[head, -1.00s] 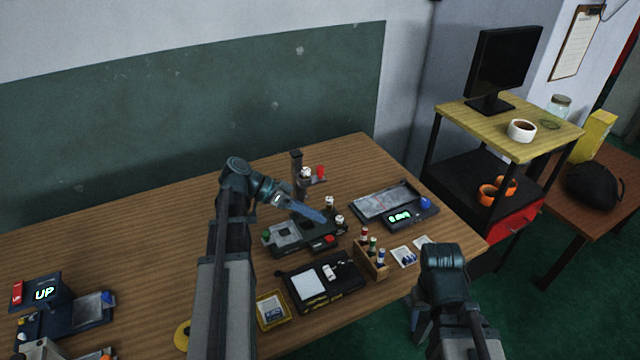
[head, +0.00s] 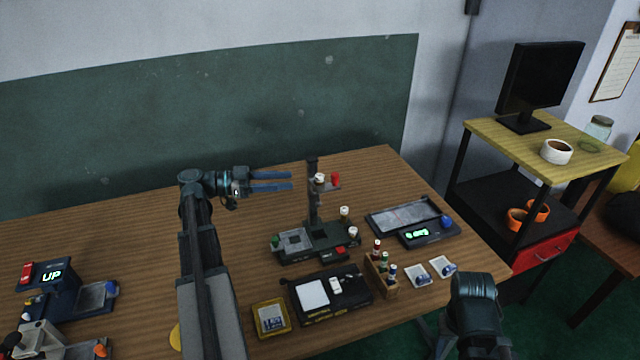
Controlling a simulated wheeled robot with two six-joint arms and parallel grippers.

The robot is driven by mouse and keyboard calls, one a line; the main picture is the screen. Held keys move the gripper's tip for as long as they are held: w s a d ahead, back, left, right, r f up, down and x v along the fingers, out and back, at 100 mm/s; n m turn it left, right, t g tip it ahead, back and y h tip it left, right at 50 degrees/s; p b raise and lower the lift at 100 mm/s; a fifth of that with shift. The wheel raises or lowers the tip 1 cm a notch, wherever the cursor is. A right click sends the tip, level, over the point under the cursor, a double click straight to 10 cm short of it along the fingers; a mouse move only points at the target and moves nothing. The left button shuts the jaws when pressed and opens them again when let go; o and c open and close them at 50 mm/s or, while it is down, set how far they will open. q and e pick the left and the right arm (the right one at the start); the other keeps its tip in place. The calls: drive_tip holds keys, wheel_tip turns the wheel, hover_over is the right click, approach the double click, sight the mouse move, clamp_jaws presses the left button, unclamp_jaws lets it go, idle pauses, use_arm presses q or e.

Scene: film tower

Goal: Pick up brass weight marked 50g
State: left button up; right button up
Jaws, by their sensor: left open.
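I cannot make out a brass weight marked 50g in the head view. A yellow round thing (head: 175,337) is partly hidden behind my left forearm, and I cannot tell what it is. My left gripper (head: 290,181) is open and empty above the back of the wooden table, its blue fingers pointing right. My right arm is at the lower right by the table's front edge. Its gripper (head: 441,338) shows only in part, and its jaws cannot be read.
A device with a post (head: 314,205) stands mid-table. A scale with a green display (head: 417,234) is to its right. A black case (head: 331,295), yellow tray (head: 271,319) and bottle rack (head: 382,277) are in front. An "UP" device (head: 52,290) is left. The back left table is clear.

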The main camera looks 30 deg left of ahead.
sight(319, 176)
use_arm(q)
drive_tip(key=x, duration=0.4)
drive_tip(key=shift+w+d, duration=0.25)
drive_tip(key=shift+d, duration=0.1)
drive_tip(key=x, duration=0.5)
drive_tip(key=shift+w+r, duration=0.15)
drive_tip(key=shift+w, duration=0.05)
drive_tip(key=shift+c, duration=0.3)
clamp_jaws()
